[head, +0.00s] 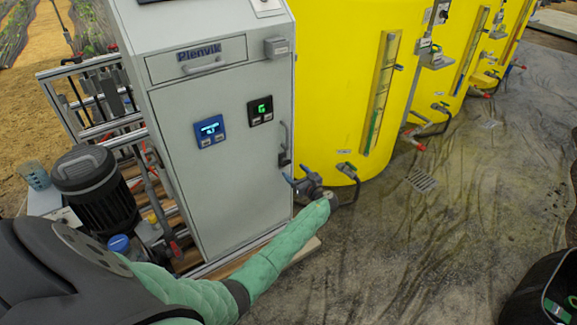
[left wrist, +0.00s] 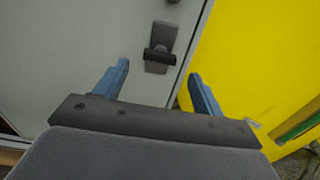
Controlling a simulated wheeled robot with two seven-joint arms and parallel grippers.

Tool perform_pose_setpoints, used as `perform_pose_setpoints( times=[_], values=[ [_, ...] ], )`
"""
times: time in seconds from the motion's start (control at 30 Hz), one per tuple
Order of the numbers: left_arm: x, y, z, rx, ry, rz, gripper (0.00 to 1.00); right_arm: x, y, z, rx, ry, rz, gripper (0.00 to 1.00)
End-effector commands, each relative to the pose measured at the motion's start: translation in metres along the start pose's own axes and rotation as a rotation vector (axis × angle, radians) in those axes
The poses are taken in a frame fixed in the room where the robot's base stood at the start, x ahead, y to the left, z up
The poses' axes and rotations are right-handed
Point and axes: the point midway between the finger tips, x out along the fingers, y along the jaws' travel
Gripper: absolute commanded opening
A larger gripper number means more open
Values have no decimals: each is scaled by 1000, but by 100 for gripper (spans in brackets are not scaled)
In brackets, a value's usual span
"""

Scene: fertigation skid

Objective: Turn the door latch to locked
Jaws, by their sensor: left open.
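The door latch (head: 284,159) is a small dark piece at the right edge of the grey cabinet door (head: 235,185), below a slim pull handle (head: 285,133). In the left wrist view the latch (left wrist: 160,45) shows as a dark grey plate with a black lever across its lower part, lying crosswise. My left gripper (head: 299,176) is open and empty, just below and right of the latch in the head view. In the left wrist view its two blue fingers (left wrist: 159,72) stand apart on either side below the lever, not touching it. My right gripper is not in view.
Yellow tanks (head: 345,60) stand right of the cabinet, with hoses and valves low at their fronts. A black pump motor (head: 88,178) and pipework stand left of the cabinet. A dark object (head: 545,285) is at the lower right. The floor at right is mostly clear.

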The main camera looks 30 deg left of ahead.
Motion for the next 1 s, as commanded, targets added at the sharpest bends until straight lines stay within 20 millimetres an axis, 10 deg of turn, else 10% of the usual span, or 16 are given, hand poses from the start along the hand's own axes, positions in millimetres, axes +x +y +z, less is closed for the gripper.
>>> perform_pose_setpoints(
  times=[0.33, 0.77, 1.0],
  values=[
    [46, 0, 1, -2, 0, 0, 69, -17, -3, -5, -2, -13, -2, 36],
    [55, 0, 0, -3, 1, 0, 69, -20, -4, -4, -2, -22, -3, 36],
    [55, 0, 0, -3, 1, 0, 24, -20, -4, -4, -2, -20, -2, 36]
  ],
)
